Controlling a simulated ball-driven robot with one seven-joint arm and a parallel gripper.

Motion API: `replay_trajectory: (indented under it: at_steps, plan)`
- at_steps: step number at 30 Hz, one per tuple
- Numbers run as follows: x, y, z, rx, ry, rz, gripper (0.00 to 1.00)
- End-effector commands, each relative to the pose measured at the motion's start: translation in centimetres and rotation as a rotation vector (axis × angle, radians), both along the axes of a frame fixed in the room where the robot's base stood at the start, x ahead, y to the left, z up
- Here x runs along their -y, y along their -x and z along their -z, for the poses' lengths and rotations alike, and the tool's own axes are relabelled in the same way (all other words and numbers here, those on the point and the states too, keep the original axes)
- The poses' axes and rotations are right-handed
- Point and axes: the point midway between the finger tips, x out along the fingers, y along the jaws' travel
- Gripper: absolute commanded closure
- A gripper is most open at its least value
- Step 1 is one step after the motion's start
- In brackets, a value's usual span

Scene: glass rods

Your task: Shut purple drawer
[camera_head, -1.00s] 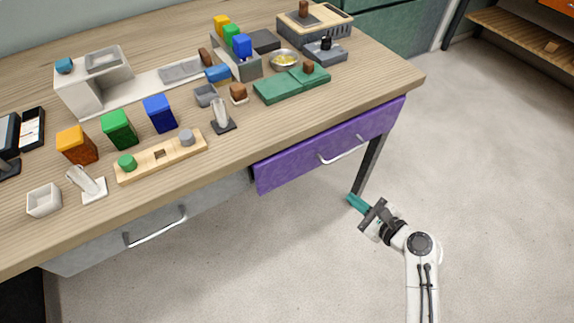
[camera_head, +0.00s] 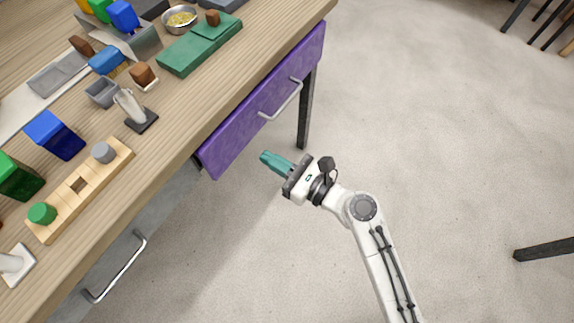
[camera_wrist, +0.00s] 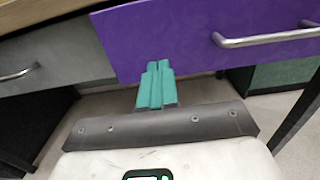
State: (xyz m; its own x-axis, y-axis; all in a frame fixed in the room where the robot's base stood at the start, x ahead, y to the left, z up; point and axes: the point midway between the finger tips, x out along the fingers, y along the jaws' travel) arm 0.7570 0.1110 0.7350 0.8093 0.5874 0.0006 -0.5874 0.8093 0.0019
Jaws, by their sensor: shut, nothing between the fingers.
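The purple drawer (camera_head: 262,100) is under the desk in the head view, its front sticking out past the grey drawer beside it. It has a silver bar handle (camera_head: 283,100). My gripper (camera_head: 264,157) has teal fingers, shut and empty, in front of the drawer's lower edge near its left end. In the wrist view the purple drawer (camera_wrist: 180,40) fills the upper middle, its handle (camera_wrist: 265,38) to the right. The shut fingertips (camera_wrist: 159,64) overlap the front's lower part in the picture; I cannot tell whether they touch it.
The desk top (camera_head: 200,110) holds blocks, a wooden peg board (camera_head: 80,190) and a bowl (camera_head: 180,18). A grey drawer with a handle (camera_head: 118,268) is at lower left. A dark desk leg (camera_head: 305,110) stands right of the purple drawer. The floor to the right is mostly clear.

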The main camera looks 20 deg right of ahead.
Motion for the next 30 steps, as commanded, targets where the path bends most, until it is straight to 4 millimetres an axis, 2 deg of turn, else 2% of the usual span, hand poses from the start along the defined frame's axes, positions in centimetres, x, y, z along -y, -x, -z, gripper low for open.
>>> replay_trajectory:
  at_steps: [6,12,27,30]
  plan:
    - [-2.5,-3.4,0.0,0.002,0.002,-0.003,1.0]
    - [-3.8,-5.3,0.0,0.001,0.002,-0.001,1.0]
    - [-4.3,-5.9,0.0,0.0,0.002,-0.001,1.0]
    - [-4.9,-6.7,-0.1,0.001,0.001,-0.002,1.0]
